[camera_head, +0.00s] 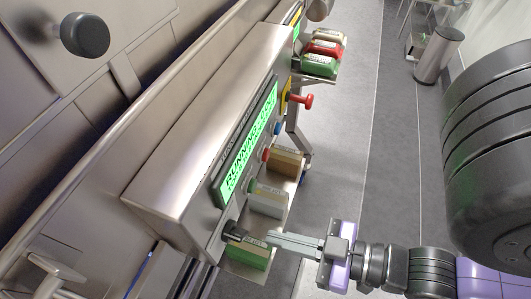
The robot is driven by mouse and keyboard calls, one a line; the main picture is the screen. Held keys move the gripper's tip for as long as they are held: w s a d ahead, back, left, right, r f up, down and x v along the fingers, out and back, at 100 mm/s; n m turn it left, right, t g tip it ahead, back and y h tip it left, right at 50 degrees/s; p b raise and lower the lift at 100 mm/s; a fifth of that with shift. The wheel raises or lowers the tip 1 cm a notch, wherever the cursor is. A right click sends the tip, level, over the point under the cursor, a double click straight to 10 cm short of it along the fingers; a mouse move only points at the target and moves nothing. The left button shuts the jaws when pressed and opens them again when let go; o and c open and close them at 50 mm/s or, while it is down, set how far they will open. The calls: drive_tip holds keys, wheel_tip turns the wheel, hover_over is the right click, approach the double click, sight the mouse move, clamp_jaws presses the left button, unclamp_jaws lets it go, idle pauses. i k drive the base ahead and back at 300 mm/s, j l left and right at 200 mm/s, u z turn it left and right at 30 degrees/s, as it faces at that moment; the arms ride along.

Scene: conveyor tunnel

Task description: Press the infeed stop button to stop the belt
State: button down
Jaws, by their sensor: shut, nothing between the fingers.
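A steel control box (205,120) runs diagonally across the middle of the head view, with a lit green display (247,145) reading "RUNNING". Along its right face are a red mushroom button (305,101) on a yellow plate, a blue button (278,128), a red button (265,155) and a green button (252,186). I cannot read which is the infeed stop. I cannot tell whether the tips touch the panel.
Labelled blocks in white (268,197), brown (287,162) and green (250,257) sit beside the panel near my fingers. More red and green blocks (320,65) lie on a shelf further up. A grey bin (438,55) stands on the open floor at upper right.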

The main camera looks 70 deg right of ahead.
sight(266, 155)
drive_tip(key=j+z, duration=0.15)
drive_tip(key=j, duration=0.35)
drive_tip(key=j+z, duration=0.15)
drive_tip(key=j, duration=0.35)
drive_tip(key=k+j+z, duration=0.15)
drive_tip(key=j, duration=0.3)
drive_tip(key=k+j+z, duration=0.15)
drive_tip(key=j, duration=0.35)
drive_tip(key=j+z, duration=0.15)
drive_tip(key=j, duration=0.3)
drive_tip(key=k, duration=0.05)
